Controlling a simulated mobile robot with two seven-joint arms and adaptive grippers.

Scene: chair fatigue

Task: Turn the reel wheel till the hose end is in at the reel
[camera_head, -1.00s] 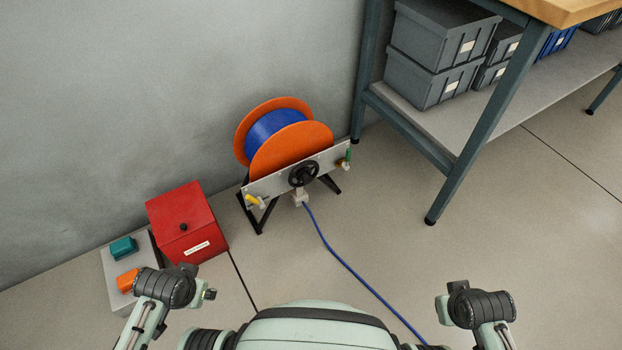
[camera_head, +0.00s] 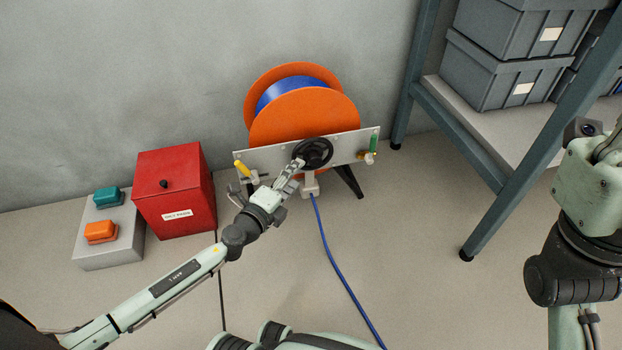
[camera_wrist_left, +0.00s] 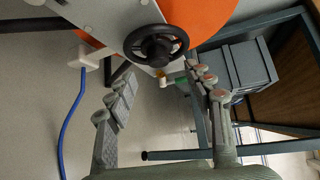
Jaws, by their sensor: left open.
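The hose reel (camera_head: 305,115) has orange discs and a blue hose coil and stands on the floor by the wall. Its black reel wheel (camera_head: 314,150) sits on the grey front plate; the wheel also shows in the left wrist view (camera_wrist_left: 157,46). The blue hose (camera_head: 335,265) runs from a pale guide (camera_head: 310,183) below the wheel and leaves the frame at the bottom; its end is not seen. My left gripper (camera_head: 296,166) is open just left of the wheel, fingers pointing at it. My right arm is at the right edge, its gripper largely cut off.
A red box (camera_head: 175,190) and a grey box with teal and orange buttons (camera_head: 108,250) stand left. A bench frame (camera_head: 485,220) with grey bins (camera_head: 500,75) stands right. A yellow lever (camera_head: 241,168) and a green handle (camera_head: 374,142) flank the wheel.

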